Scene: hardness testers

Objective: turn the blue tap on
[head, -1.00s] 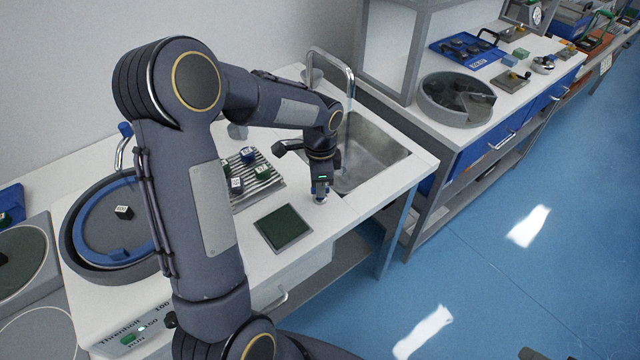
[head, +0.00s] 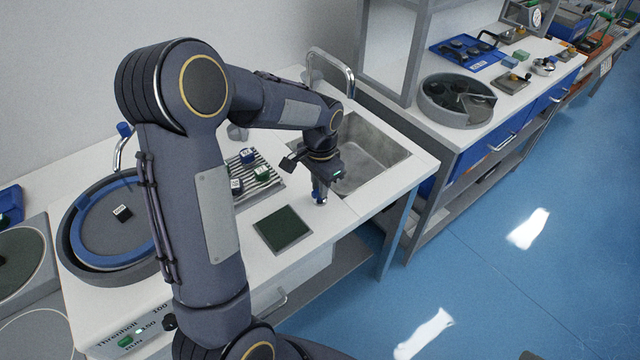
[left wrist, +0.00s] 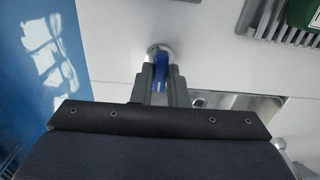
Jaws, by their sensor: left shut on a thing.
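The blue tap (left wrist: 161,74) stands on the white counter beside the sink (head: 375,155). In the head view a little of the tap (head: 318,193) shows below my left gripper, with its base on the counter. My left gripper (left wrist: 162,72) is shut on the blue tap, one finger on each side of it in the left wrist view. In the head view my left gripper (head: 319,186) points down at the counter near the sink's front left corner. The right gripper is not in view.
A dark green pad (head: 283,229) lies in front of the gripper. A striped rack (head: 262,181) with several small bottles stands left of it. A curved chrome spout (head: 347,72) rises behind the sink. A round basin with a blue rim (head: 78,238) stands at the left.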

